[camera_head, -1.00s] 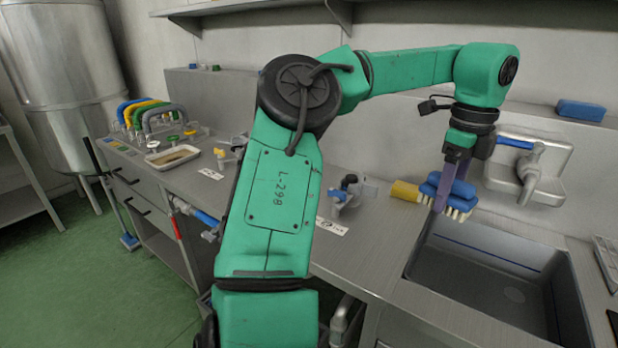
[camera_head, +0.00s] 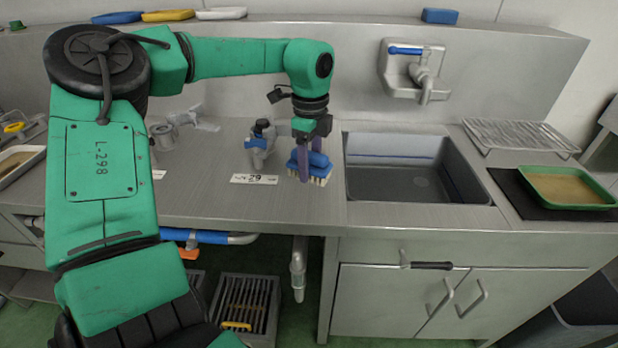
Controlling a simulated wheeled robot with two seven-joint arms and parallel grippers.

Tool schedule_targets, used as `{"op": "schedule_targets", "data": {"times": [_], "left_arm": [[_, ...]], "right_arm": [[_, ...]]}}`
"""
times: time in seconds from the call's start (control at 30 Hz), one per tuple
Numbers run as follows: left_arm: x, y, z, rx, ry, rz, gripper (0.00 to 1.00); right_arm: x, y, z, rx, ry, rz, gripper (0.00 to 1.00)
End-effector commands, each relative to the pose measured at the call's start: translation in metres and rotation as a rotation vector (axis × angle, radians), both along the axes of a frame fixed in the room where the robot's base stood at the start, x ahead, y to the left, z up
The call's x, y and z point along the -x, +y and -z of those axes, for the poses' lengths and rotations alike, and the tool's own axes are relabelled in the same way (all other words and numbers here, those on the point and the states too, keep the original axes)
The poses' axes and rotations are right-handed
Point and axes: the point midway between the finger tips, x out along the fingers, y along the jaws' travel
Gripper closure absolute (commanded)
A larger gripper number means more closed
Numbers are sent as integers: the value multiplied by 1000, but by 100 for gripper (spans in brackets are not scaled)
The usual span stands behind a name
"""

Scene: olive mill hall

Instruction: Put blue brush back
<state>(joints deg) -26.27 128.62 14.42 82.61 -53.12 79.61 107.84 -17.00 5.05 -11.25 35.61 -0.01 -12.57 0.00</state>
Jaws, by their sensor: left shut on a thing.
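The blue brush (camera_head: 319,169), with pale bristles pointing down, is in the fingers of my left gripper (camera_head: 304,167). The gripper points down and is shut on the brush's blue body. The brush is at the steel counter (camera_head: 225,208), just left of the sink (camera_head: 400,185) and right of a white label reading 29 (camera_head: 253,179). I cannot tell whether the bristles touch the counter. My right gripper is out of view.
A clamp-like fitting with a blue knob (camera_head: 260,141) stands just left of the brush. A tap (camera_head: 424,80) is on the wall above the sink. A wire rack (camera_head: 515,136) and green tray (camera_head: 567,187) lie to the right. Coloured blocks, including a blue one (camera_head: 440,16), lie on the ledge.

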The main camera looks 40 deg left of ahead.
Motion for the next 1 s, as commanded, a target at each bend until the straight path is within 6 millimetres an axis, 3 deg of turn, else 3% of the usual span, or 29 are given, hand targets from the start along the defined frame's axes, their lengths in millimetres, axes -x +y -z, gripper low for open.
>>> {"op": "schedule_targets", "data": {"times": [0.27,0.6,0.63,0.7,1.0], "left_arm": [[0,0,45,0,1,0,99],[0,0,51,-1,-2,0,99],[0,0,50,-1,-2,0,31],[0,0,49,-1,-2,0,8],[0,0,47,-1,-1,-1,8]], "right_arm": [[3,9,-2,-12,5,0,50],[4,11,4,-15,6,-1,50],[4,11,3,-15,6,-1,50],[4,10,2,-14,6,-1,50],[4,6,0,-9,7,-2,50]]}}
